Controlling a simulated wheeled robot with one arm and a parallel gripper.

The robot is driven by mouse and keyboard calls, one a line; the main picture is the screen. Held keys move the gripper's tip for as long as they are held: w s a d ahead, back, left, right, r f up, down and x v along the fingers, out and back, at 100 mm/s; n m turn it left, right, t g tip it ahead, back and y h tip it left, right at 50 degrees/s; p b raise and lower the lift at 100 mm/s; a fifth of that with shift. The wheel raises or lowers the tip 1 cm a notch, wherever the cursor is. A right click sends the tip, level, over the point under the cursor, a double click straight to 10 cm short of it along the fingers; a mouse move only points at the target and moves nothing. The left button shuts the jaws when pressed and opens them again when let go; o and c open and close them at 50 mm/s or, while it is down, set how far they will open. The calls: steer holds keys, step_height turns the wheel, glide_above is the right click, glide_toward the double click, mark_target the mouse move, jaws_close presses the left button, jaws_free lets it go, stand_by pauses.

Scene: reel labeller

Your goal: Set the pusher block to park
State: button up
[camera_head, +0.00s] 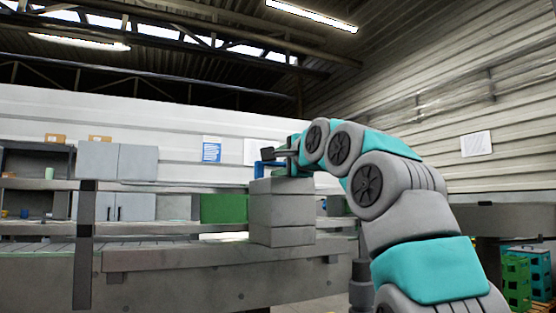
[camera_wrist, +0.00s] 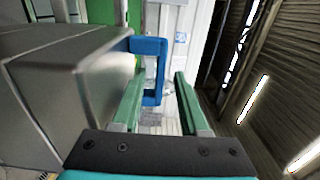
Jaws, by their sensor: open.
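A blue bracket-shaped handle (camera_wrist: 162,72) stands out from the side of a grey metal block (camera_wrist: 85,85) in the wrist view. I take this to be the pusher block; no label or park mark is readable. My gripper (camera_wrist: 158,80) is open, its green fingers on either side of the handle's upright bar. I cannot tell whether either finger touches it. In the head view, my gripper (camera_head: 280,155) is at the top of a stack of grey housings (camera_head: 281,210), with the blue handle (camera_head: 262,168) beside it. My wrist hides part of that area.
A long grey conveyor bench (camera_head: 200,275) runs across the front, with a post (camera_head: 84,240) at left. A green panel (camera_head: 223,208) sits left of the housings. Grey boxes (camera_head: 117,161) stand further left. Green crates (camera_head: 516,280) are at lower right.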

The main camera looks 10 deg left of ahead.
jaws_close()
stand_by(0.3)
steer(key=shift+a, duration=0.1)
stand_by(1.1)
